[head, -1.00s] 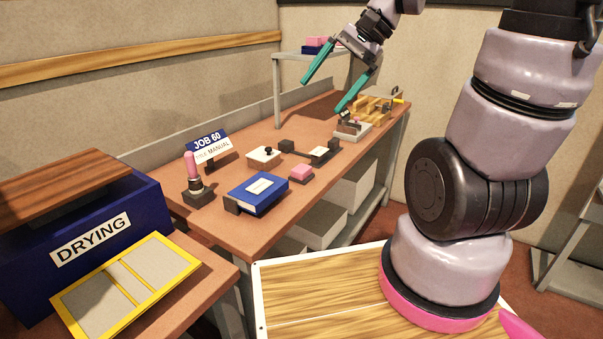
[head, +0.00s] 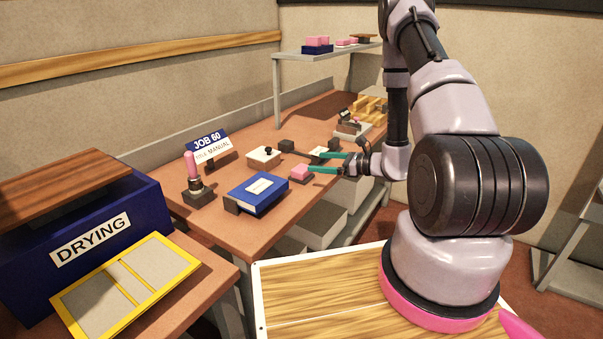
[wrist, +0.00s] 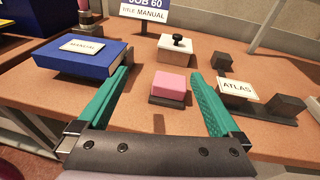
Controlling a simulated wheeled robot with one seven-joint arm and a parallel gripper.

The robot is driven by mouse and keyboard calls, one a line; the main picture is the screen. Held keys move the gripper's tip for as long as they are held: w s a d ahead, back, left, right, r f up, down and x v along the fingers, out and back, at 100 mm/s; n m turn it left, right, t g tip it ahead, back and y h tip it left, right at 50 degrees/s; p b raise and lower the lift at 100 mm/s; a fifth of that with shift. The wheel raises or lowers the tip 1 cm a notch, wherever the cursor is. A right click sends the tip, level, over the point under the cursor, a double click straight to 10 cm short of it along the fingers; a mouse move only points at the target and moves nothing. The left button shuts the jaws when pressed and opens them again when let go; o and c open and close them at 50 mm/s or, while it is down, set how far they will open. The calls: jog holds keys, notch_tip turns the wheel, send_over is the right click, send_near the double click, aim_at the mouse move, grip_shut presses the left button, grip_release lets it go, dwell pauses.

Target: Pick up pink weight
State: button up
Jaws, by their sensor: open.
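The pink weight (head: 301,170) is a small pink block on a dark base, resting on the brown workbench. It also shows in the wrist view (wrist: 170,88), centred ahead of the jaws. My gripper (head: 316,162) has two teal fingers, spread open and empty, and reaches in from the right at low height. In the wrist view the fingers (wrist: 160,76) flank the view of the block, one to each side. I cannot tell whether the fingertips are level with its sides; no contact is visible.
A blue manual (head: 257,194) lies left of the weight. A white block with a black knob (head: 264,157) stands behind it. The ATLAS card (wrist: 238,89) and its dark holder stand to the right in the wrist view. The JOB 60 sign (head: 209,147) is farther back.

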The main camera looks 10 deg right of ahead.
jog(key=m+t+h, duration=0.1)
jog(key=m, duration=0.1)
send_near(301, 171)
jog(key=w, duration=0.1)
jog(key=x, duration=0.7)
jog(key=d+f+x, duration=0.1)
jog(key=x, duration=0.2)
jog(key=shift+w+a+f, duration=0.1)
jog(key=shift+w+a, duration=0.05)
jog(key=shift+w, duration=0.35)
grip_shut()
